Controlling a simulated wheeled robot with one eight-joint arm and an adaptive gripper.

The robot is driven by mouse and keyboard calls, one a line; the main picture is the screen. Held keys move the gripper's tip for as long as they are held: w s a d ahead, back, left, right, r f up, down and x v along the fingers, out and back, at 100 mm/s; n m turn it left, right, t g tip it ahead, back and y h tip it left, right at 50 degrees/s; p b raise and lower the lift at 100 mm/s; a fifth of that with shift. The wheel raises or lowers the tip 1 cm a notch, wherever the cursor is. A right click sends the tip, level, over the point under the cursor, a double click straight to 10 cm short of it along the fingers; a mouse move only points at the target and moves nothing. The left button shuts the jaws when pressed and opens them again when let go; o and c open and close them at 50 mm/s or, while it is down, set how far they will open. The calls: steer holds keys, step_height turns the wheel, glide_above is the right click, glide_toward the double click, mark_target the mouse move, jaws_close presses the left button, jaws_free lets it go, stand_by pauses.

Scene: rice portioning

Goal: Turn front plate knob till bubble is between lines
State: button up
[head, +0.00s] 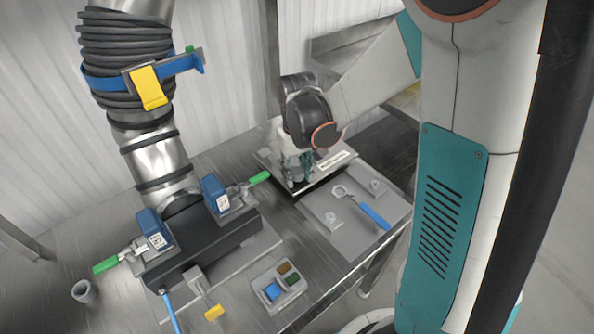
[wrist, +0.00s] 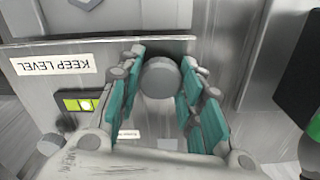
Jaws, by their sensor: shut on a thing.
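A grey round knob (wrist: 160,78) stands at the plate in the wrist view. My gripper (wrist: 163,64) is shut on it, with a teal-padded finger against each side. The metal plate (wrist: 150,47) bears a "KEEP LEVEL" label (wrist: 56,64), which appears upside down. A small yellow-green level vial (wrist: 78,105) sits left of the fingers. Its pale bubble (wrist: 86,105) appears toward the right end; its exact place against the lines is too small to tell. In the head view my gripper (head: 297,172) points down at the near side of the plate (head: 345,158), hiding the knob.
A grey board with a blue-handled tool (head: 372,214) lies right of the plate. A dark block with blue clamps (head: 214,194) and green handles stands left under a ribbed hose (head: 125,45). A button box (head: 279,286) and a small cup (head: 85,291) are on the metal table.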

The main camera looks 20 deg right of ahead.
mark_target(297, 171)
steer(key=shift+m, duration=0.5)
steer(key=o, duration=1.1)
steer(key=shift+c, duration=0.2)
step_height(297, 171, up, 12)
